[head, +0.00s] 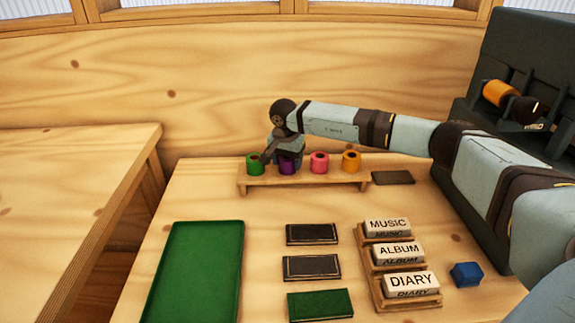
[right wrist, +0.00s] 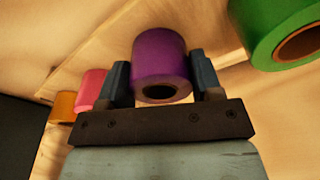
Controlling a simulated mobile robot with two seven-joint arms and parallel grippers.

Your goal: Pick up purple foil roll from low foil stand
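The purple foil roll (head: 287,167) stands upright in the low foil stand (head: 300,181), between a green and a pink roll. My right gripper (head: 286,156) reaches down at it from above and partly hides it in the head view. In the right wrist view the purple roll (right wrist: 161,55) sits between the two fingers of my right gripper (right wrist: 160,80), one finger close along each side. Whether the fingers press on the roll or stand slightly apart from it, I cannot tell. My left gripper is not in view.
The green roll (head: 255,163), pink roll (head: 319,162) and orange roll (head: 351,161) share the stand. A green tray (head: 200,270), dark and green pads, a rack of word blocks (head: 403,280) and a blue block (head: 466,274) lie in front. A dark machine (head: 530,70) stands right.

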